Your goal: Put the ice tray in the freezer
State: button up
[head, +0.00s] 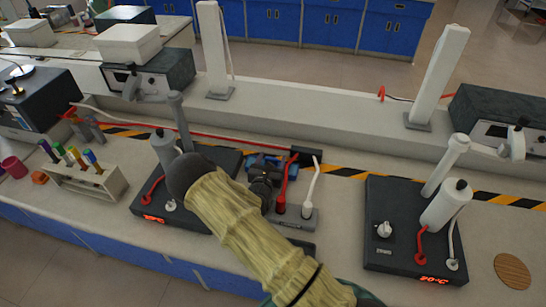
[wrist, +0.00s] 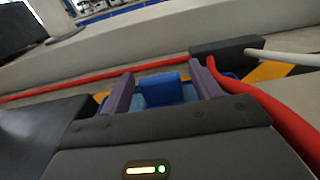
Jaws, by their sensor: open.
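My gripper (head: 265,172) reaches low over the bench beside a power strip, partly hidden by my own arm. In the wrist view its two purple-grey fingers (wrist: 162,80) stand apart, open. A blue object (wrist: 165,93) shows between and behind the fingers; it may be the ice tray, but its shape is mostly hidden. In the head view, blue parts (head: 284,167) show around the gripper. I cannot tell whether the fingers touch it. I cannot pick out a freezer in either view.
Black devices with red displays stand left (head: 148,202) and right (head: 382,238) of my gripper. A power strip (head: 297,220) with red and white cables is close on its right. A tube rack (head: 85,185) stands at left. A raised grey ledge (head: 300,115) runs behind.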

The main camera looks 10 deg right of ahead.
aim_at(271, 161)
jog(key=v, duration=0.5)
dwell(0.4)
